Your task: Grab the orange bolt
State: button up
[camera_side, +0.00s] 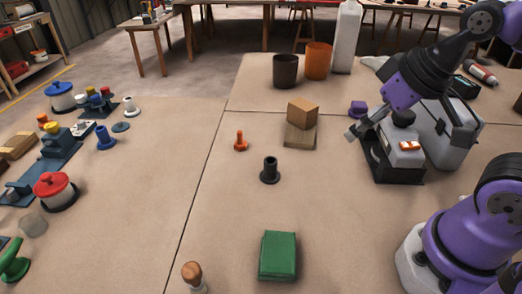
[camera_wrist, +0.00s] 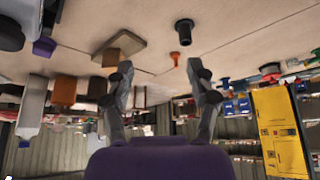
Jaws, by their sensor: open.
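The orange bolt (camera_side: 241,142) stands upright on the bare tabletop, left of the wooden blocks. In the wrist view, which looks upside down, the bolt (camera_wrist: 174,58) shows small and distant, between the fingers and nearer the right one. My gripper (camera_side: 354,132) is well to the right of the bolt, raised beside the black and grey machine. In the wrist view its two fingers (camera_wrist: 160,68) are spread apart with nothing between them.
A black bolt-like piece (camera_side: 270,170) stands in front of the orange bolt. A wooden block on a flat board (camera_side: 299,136) stands between the bolt and my gripper. A green block (camera_side: 278,256) lies at the front.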

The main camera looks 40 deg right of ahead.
dwell(0.4)
jog(key=shift+c, duration=1)
